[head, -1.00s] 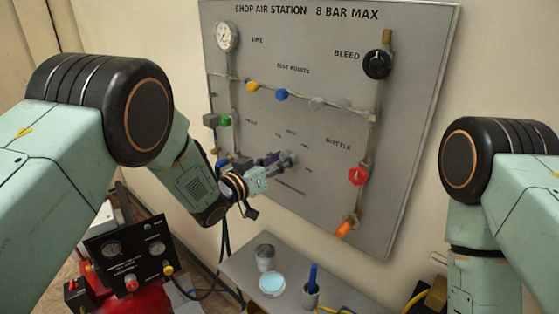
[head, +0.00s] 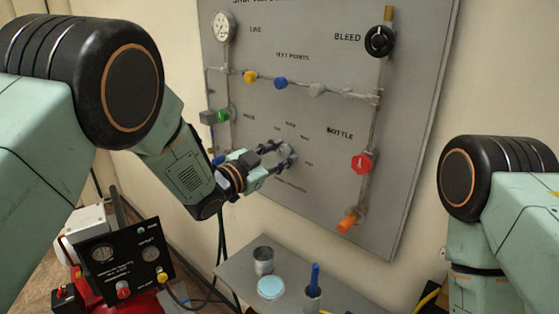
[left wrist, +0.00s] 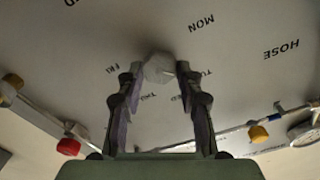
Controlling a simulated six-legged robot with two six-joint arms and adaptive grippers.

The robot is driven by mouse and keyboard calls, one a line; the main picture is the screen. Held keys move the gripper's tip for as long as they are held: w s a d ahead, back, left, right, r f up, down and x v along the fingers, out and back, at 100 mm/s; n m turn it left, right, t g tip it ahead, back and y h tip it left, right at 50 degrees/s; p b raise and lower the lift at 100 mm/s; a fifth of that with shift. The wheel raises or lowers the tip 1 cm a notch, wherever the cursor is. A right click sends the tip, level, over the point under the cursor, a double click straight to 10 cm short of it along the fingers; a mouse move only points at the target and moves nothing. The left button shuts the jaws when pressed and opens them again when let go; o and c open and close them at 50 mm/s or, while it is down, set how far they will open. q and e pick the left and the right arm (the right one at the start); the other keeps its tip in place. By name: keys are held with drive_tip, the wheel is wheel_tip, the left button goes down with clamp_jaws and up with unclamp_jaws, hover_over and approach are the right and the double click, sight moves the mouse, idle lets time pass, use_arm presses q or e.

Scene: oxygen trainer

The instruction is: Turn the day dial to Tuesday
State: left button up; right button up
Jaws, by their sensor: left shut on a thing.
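The day dial (left wrist: 158,68) is a pale grey knob on the panel, seen between my fingers in the left wrist view. Day words ring it: MON above right, FRI to the left, and a partly covered word starting "TU" to the right. My left gripper (left wrist: 158,75) is shut on the dial, with a finger on each side of it. In the head view my left gripper (head: 287,152) reaches the lower middle of the panel and mostly hides the dial. I cannot tell which day the dial points to. My right gripper is out of view.
The grey panel (head: 300,210) carries a gauge (head: 223,26), a black bleed knob (head: 379,41), a red bottle knob (head: 361,162), an orange handle (head: 348,221) and coloured test points. Below are a shelf (head: 235,272) with cups and a red machine with a black control face (head: 125,255).

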use_arm(q)
drive_tip(key=shift+m, duration=0.4)
drive_tip(key=o, duration=1.2)
drive_tip(key=shift+c, duration=0.2)
drive_tip(key=shift+s+a, duration=0.35)
drive_tip(key=shift+a, duration=0.05)
drive_tip(key=v, duration=1.1)
drive_tip(key=shift+d, duration=0.1)
drive_tip(key=x, duration=1.2)
